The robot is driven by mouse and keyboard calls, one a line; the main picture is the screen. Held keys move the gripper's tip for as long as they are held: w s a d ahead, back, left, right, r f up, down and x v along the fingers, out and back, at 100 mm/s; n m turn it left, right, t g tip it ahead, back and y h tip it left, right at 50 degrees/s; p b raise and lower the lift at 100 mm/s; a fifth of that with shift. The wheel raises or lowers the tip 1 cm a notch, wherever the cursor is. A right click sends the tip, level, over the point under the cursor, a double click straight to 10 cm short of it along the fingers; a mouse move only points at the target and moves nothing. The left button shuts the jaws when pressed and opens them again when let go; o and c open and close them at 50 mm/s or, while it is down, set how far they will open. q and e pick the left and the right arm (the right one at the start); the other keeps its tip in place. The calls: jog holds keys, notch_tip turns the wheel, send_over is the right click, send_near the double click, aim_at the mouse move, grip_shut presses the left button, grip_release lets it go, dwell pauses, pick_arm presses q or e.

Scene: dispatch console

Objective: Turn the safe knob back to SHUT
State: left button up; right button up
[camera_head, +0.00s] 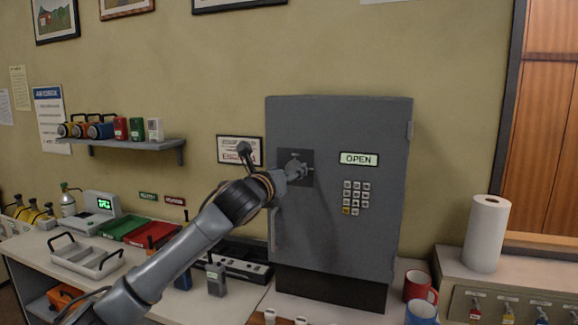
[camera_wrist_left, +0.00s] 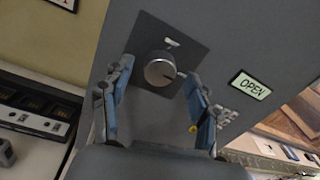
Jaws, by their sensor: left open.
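The grey safe (camera_head: 340,245) stands on the counter with its door closed against the body, as far as I can see. Its small display (camera_head: 359,159) reads OPEN, and the display shows in the left wrist view too (camera_wrist_left: 250,86). The round silver safe knob (camera_wrist_left: 159,70) sits on a dark square plate (camera_wrist_left: 198,46). A thin mark on the knob points right. My left gripper (camera_head: 297,168) is open in front of the plate, with one blue-padded finger on each side of the knob. I cannot tell whether the fingers touch it. In the head view the gripper hides the knob.
A keypad (camera_head: 356,197) is right of the knob on the safe. A wall shelf (camera_head: 130,143) with instruments and a counter with trays (camera_head: 88,258) are to the left.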

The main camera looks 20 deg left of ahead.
pick_arm(q)
jog(key=shift+w+d, duration=0.1)
jog(key=shift+w, duration=0.55)
jog(key=shift+c, duration=0.3)
jog(key=c, duration=1.1)
